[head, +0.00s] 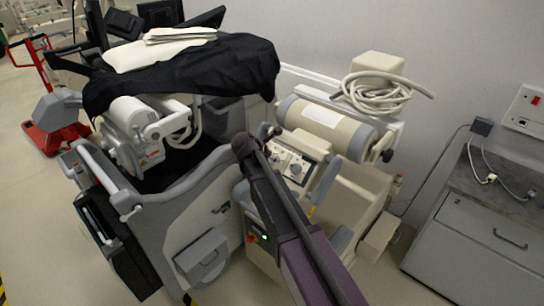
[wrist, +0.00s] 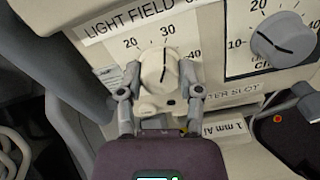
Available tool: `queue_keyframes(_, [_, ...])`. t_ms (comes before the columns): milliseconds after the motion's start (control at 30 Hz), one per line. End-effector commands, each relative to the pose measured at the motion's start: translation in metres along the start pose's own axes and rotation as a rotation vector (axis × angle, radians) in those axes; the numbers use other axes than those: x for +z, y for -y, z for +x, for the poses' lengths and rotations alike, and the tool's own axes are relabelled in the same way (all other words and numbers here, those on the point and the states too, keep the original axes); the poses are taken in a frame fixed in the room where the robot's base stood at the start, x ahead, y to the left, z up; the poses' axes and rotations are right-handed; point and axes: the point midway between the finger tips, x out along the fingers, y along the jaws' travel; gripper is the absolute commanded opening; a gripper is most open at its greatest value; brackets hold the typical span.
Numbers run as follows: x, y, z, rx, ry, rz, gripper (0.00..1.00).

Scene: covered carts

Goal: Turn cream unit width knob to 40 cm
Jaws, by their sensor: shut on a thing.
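The cream width knob (wrist: 158,70) is in the upper middle of the wrist view, under a "LIGHT FIELD" label. Its dark pointer line points up, close to the 30 mark, with 20 to the left and 40 to the right. My gripper (wrist: 160,82) is shut on this knob, one finger on each side. In the head view the cream unit's control panel (head: 292,165) is partly behind my arm, and the knob cannot be made out there.
A grey knob (wrist: 283,38) with its own scale is to the right. A "1 mm Al" label (wrist: 226,129) is below. In the head view, a cream cylinder (head: 325,125) and coiled hose (head: 375,93) are behind the panel; a grey cart (head: 185,225) is at left.

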Motion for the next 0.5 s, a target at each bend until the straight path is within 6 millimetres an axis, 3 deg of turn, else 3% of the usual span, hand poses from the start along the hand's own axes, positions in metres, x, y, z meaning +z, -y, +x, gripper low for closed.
queue_keyframes(500, [-0.0003, -0.0018, 0.0001, 0.002, -0.002, 0.490, 0.00])
